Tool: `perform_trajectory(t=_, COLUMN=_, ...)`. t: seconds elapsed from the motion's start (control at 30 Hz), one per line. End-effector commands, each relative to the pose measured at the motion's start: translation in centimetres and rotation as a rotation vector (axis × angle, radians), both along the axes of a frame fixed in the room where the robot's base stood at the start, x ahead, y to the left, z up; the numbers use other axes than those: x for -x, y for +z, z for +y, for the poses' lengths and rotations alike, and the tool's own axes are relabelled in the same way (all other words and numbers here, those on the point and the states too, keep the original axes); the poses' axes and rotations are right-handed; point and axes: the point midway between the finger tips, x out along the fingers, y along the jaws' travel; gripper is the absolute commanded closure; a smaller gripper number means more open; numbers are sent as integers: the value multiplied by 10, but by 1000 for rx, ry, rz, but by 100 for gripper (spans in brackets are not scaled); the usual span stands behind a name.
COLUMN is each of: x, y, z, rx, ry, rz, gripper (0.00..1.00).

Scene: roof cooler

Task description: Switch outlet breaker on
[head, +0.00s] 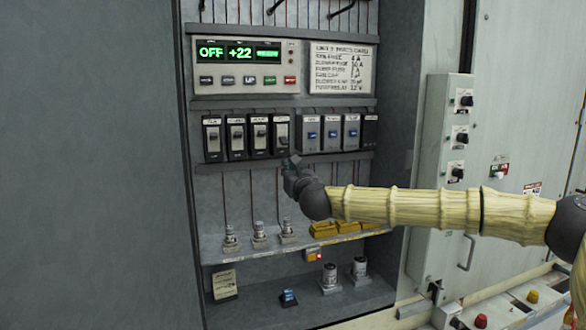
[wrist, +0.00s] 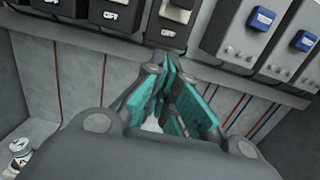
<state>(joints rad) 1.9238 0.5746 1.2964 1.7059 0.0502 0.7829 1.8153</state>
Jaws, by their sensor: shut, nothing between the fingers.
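A row of black breakers stands on a shelf in the open cabinet, the rightmost one (head: 281,134) beside the blue-switch modules. Their name labels are too small to read, so I cannot tell which is the outlet breaker. My gripper (head: 291,162) is shut and empty, just below the rightmost black breaker. In the wrist view its teal-padded fingers (wrist: 162,68) point up at the shelf edge under that breaker; contact cannot be told.
Blue-switch modules (head: 332,132) adjoin the breakers on the right. A control panel (head: 240,67) above reads "OFF +22". Below are several cylindrical fittings (head: 259,236) and yellow blocks (head: 323,229) on a lower ledge.

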Motion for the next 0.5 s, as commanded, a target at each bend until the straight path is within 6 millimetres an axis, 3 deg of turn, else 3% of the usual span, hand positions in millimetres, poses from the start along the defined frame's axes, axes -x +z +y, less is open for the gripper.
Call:
perform_trajectory(t=0.2, x=-25, y=4, z=8, rx=0, ry=-1, rz=1, gripper=100)
perform_trajectory(t=0.5, x=-13, y=31, z=4, rx=-1, ry=-1, rz=-2, gripper=100)
